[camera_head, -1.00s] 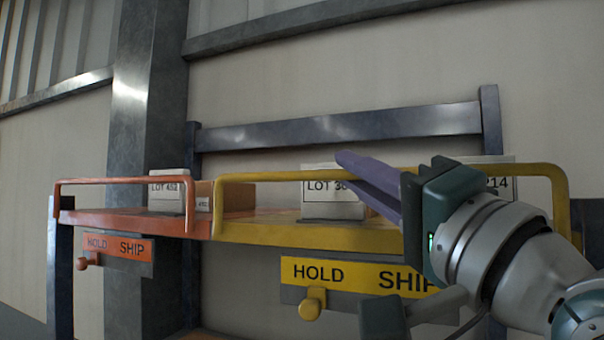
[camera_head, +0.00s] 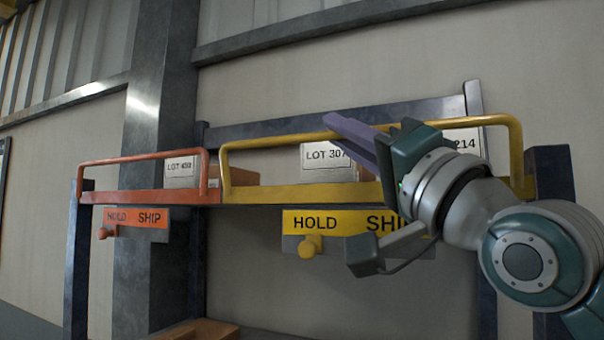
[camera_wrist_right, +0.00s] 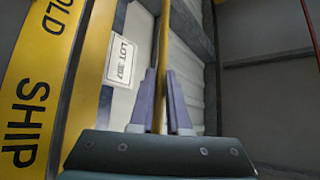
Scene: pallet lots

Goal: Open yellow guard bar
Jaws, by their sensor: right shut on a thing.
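The yellow guard bar (camera_head: 270,142) is a rounded tube frame across the front of the yellow shelf edge (camera_head: 290,196). It stands upright in front of the boxes. My right gripper (camera_head: 345,130) is shut on the top rail of the bar. In the right wrist view the yellow rail (camera_wrist_right: 163,50) runs between the two purple fingers (camera_wrist_right: 160,105). Below the shelf is a yellow HOLD / SHIP plate (camera_head: 340,222) with a yellow knob (camera_head: 310,245) under HOLD. My left gripper is not in view.
An orange guard bar (camera_head: 140,158) with an orange HOLD / SHIP plate (camera_head: 135,218) and knob stands to the left. Steel posts and a wall are behind.

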